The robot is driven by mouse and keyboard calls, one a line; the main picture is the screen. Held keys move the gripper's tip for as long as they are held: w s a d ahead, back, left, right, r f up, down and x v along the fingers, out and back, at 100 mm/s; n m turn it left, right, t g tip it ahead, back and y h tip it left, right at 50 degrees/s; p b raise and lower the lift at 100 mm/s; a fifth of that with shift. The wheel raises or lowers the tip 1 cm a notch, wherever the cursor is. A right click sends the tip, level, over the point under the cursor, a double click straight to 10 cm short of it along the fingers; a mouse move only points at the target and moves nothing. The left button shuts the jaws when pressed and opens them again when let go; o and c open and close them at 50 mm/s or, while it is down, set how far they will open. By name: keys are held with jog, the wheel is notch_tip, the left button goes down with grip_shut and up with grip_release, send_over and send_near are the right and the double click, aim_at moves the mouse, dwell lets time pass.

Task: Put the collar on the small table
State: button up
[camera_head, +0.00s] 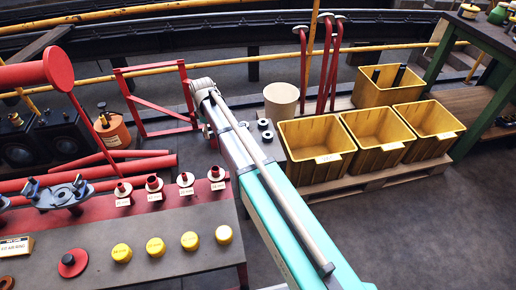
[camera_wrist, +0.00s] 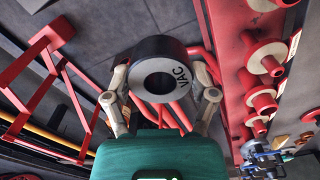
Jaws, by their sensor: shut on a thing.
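In the head view my arm hides most of the gripper and the collar. A low grey stand (camera_head: 275,153) right of the arm, partly hidden by it, may be the small table. Dark rings (camera_head: 264,124) sit on it.
A red-edged bench (camera_head: 180,238) with labelled red flanged pieces and yellow caps (camera_head: 190,240) stands at left. Yellow crates (camera_head: 318,170) on a pallet and a cream drum (camera_head: 281,98) stand right of the arm. A red frame (camera_head: 158,102) stands behind. Open floor lies at lower right.

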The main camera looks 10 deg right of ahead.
notch_tip(320, 180, down, 6)
jog(key=w+d+b, duration=0.1)
jog(key=d+b, duration=0.1)
jog(key=b, duration=0.3)
jog(key=shift+w+d+f, duration=0.15)
jog(key=shift+d, duration=0.05)
jog(key=d+f+b, duration=0.2)
jog(key=d+b, duration=0.1)
jog(key=d, duration=0.1)
jog(key=d+f+b, duration=0.2)
jog(key=d+f, duration=0.1)
jog(key=d, duration=0.1)
jog(key=d+f+b, duration=0.3)
jog(key=d, duration=0.1)
jog(key=shift+w+d+f+b, duration=0.25)
jog(key=shift+w+b, duration=0.05)
jog(key=shift+d+f, duration=0.25)
jog(key=shift+d, duration=0.1)
